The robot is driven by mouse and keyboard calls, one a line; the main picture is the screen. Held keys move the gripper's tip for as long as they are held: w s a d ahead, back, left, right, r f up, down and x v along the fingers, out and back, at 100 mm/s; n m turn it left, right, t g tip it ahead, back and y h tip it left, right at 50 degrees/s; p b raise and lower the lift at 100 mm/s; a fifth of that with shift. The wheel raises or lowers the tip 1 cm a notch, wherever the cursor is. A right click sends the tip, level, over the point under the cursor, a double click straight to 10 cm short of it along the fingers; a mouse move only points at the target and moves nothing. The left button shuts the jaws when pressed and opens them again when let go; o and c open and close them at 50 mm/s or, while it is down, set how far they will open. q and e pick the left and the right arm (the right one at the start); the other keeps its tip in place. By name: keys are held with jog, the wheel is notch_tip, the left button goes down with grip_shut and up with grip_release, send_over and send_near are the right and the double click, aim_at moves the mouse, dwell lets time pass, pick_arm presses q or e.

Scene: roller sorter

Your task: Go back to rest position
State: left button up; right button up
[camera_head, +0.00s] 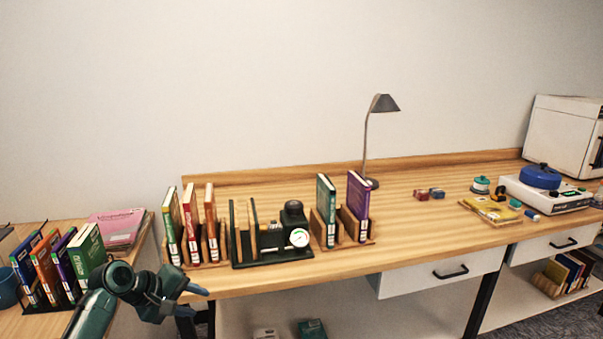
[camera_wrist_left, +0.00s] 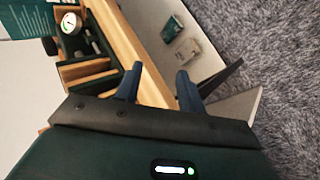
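My left arm comes in from the lower left of the head view. Its gripper (camera_head: 195,300) is just in front of the wooden table's front edge, below the book holders. In the left wrist view the gripper (camera_wrist_left: 160,70) has its two blue fingers apart, with nothing held between them. The table edge (camera_wrist_left: 140,55) shows beyond and between the fingers. My right gripper is in neither view.
The wooden table (camera_head: 300,278) bears book holders, a black device with a gauge (camera_head: 299,238), a lamp (camera_head: 384,103) and a scale-like device with a blue top (camera_head: 540,177). More books stand on a left table (camera_head: 20,322). Boxes (camera_head: 312,329) lie on a lower shelf.

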pick_arm(q)
jog(key=w+a+r+m+t+y, duration=0.8)
jog(key=w+a+r+m+t, duration=0.25)
jog(key=a+r, duration=0.2)
jog(key=s+d+f+m+g+h, duration=0.1)
jog(key=s+d+f+h, duration=0.1)
jog(key=s+d+f, duration=0.65)
jog(key=s+d+f+m+g+h, duration=0.15)
jog(key=s+d+f, duration=0.35)
jog(key=s+f, duration=0.55)
jog(key=s+d+f+g, duration=0.1)
jog(key=s+d+f, duration=0.1)
jog(key=s, duration=0.5)
jog(key=s+d+f+n+g+h, duration=0.1)
jog(key=s+d+f, duration=0.2)
jog(key=s, duration=0.4)
jog(key=s+d+f+g, duration=0.1)
jog(key=s+d+f, duration=0.1)
jog(key=s+d, duration=0.2)
jog(key=s, duration=0.3)
jog(key=shift+s+f+n+g+h, duration=0.15)
jog(key=shift+s+n+g+h, duration=0.15)
jog(key=shift+n+h, duration=0.1)
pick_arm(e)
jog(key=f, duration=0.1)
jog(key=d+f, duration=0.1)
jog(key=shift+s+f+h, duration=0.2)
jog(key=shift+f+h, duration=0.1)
